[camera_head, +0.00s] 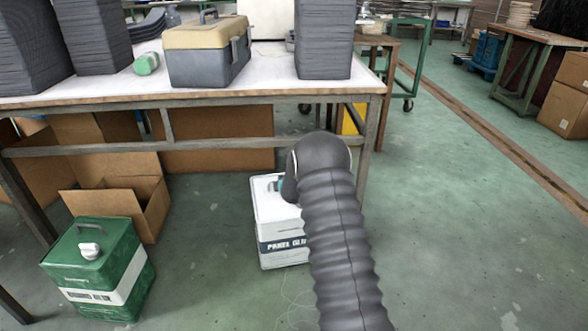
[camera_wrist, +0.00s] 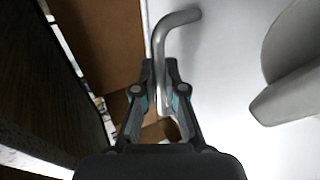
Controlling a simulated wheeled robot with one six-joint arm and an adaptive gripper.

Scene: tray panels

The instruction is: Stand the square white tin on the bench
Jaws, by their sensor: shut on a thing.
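The square white tin (camera_head: 275,220), with a dark "PANEL GLUE" label band, is upright at floor level in front of the bench in the head view. I cannot tell whether its base touches the floor. My gripper (camera_head: 281,187) is at its top, partly hidden behind my arm. In the wrist view my gripper (camera_wrist: 160,72) is shut on the tin's bent grey handle (camera_wrist: 180,19). The tin's white top (camera_wrist: 220,70) and a pale cap (camera_wrist: 296,75) show to the right. The bench (camera_head: 268,75) has a white top above and behind the tin.
On the bench are a grey-and-tan toolbox (camera_head: 206,60), a small green bottle (camera_head: 147,63) and dark panel stacks (camera_head: 324,40). Bare bench top lies between the toolbox and the right stack. A green tin (camera_head: 85,262) and open cardboard box (camera_head: 125,200) stand left. Floor at right is clear.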

